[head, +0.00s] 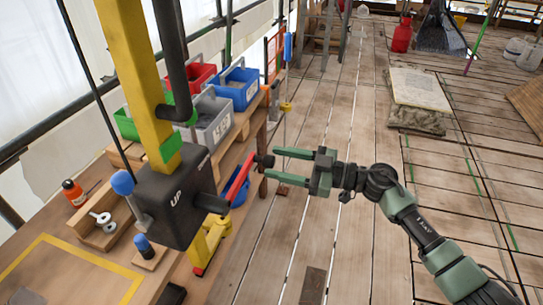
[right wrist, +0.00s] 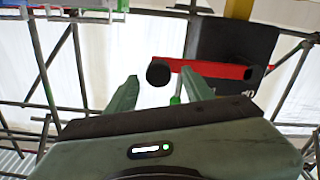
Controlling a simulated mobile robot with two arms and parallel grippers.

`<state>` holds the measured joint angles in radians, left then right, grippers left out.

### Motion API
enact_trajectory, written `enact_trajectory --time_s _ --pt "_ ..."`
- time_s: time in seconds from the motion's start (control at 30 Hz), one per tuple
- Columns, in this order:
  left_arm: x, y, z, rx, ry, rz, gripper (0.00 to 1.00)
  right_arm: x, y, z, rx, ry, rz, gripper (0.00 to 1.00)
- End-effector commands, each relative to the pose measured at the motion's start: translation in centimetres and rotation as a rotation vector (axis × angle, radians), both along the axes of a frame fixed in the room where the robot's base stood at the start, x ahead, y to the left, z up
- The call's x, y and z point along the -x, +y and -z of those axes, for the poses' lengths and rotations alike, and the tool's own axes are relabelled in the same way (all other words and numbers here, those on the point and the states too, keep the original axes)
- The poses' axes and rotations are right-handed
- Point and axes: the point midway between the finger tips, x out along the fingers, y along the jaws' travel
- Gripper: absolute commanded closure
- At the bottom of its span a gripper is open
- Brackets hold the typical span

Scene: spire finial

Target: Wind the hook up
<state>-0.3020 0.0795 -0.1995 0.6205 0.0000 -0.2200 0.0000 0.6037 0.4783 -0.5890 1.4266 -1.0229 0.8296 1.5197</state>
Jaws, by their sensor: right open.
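A black winch box (head: 178,200) marked "UP" sits on the yellow post (head: 135,60). Its red crank arm (head: 238,180) rises to the right from the shaft and ends in a black knob (head: 265,160). My right gripper (head: 271,163) is open, with its green fingertips at the knob. In the right wrist view the knob (right wrist: 158,73) shows between the two fingertips, and the red arm (right wrist: 225,69) runs right behind one finger. Contact cannot be made out. A small yellow piece (head: 285,107), possibly the hook, hangs on a thin line below a blue cylinder (head: 288,46). My left gripper is not in view.
A wooden bench (head: 70,262) at left holds an orange bottle (head: 73,192), washers and blue-topped pieces. Red, blue, grey and green bins (head: 238,88) stand behind the winch. A stacked slab (head: 420,90) lies farther back.

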Motion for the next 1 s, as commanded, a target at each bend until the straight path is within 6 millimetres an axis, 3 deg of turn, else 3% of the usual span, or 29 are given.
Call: enact_trajectory --time_s 0.2,0.47,0.5,0.67,0.7,1.0 --pt "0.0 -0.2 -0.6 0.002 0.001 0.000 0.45 -0.7 2.0 0.0 -0.002 0.000 0.003 0.48" --pt "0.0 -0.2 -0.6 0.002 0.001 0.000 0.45 -0.8 2.1 0.1 0.000 0.000 0.003 0.48" --pt "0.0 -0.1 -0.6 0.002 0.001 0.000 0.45 -0.8 2.1 0.1 -0.001 0.000 0.003 0.51" --pt "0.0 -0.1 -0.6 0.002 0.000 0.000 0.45 -0.8 2.1 0.1 -0.001 0.000 0.003 0.96" --pt "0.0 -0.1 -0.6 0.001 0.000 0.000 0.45 -0.8 2.1 0.1 -0.001 0.000 0.003 1.00" --pt "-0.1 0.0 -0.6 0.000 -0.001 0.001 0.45 -0.8 2.1 0.1 -0.001 0.000 0.004 1.00"
